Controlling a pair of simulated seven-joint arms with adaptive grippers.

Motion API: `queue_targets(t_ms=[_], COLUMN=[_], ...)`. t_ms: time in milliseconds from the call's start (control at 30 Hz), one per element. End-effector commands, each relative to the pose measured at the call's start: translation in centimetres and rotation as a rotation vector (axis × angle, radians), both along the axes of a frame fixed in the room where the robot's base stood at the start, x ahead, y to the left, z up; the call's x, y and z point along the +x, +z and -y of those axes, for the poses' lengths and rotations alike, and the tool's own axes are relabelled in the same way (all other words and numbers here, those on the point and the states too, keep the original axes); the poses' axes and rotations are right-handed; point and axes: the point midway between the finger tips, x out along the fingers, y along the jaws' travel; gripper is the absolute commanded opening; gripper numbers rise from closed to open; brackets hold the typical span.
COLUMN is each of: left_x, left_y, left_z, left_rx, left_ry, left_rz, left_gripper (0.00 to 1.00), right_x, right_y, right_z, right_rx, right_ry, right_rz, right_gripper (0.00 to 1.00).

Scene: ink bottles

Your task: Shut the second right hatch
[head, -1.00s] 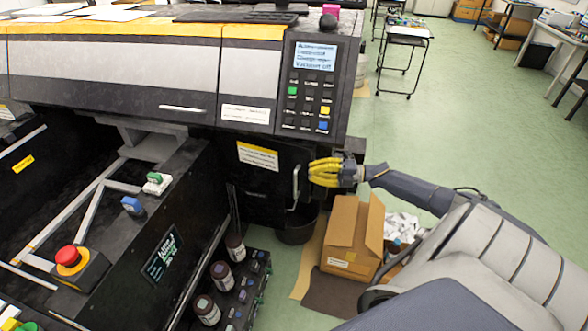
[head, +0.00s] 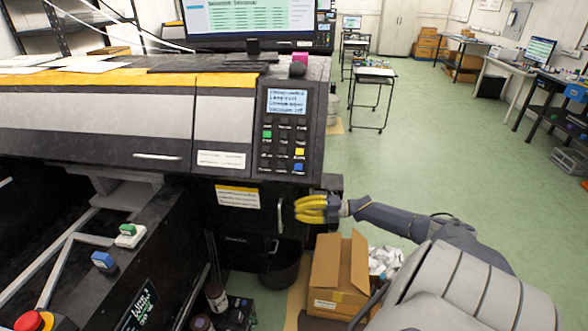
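The dark hatch (head: 225,222) with a yellow-and-white label is low on the right end of the big machine, under the keypad. Its upright metal handle (head: 279,216) is near its right edge. The hatch looks about flush with the front, but I cannot tell if it is fully shut. My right gripper (head: 308,208), with yellow fingers, is just right of the handle, pointing left. It appears empty. Whether the fingers touch the hatch, and how far they are open, is unclear. My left gripper is out of view.
An open cardboard box (head: 340,280) stands on the floor below my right arm. A dark bin (head: 280,268) is under the hatch. Ink bottles (head: 216,296) stand at the bottom of the view. The green floor to the right is mostly clear.

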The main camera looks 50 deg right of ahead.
Motion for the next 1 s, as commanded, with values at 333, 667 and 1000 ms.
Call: queue_targets(t_ms=[333,667,1000], left_x=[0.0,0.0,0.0], left_y=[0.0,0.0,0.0], left_z=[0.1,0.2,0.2], left_rx=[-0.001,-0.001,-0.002], left_ry=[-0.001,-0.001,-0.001], left_rz=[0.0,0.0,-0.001], left_gripper=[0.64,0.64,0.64], right_x=[-4.4,-7.1,-7.0], right_y=[0.0,0.0,-1.1], right_z=[4.3,6.8,7.9], right_rx=[-0.002,-0.001,0.003], right_ry=[-0.002,-0.001,-0.041], right_rz=[-0.002,-0.001,-0.068], right_gripper=[0.0,0.0,0.0])
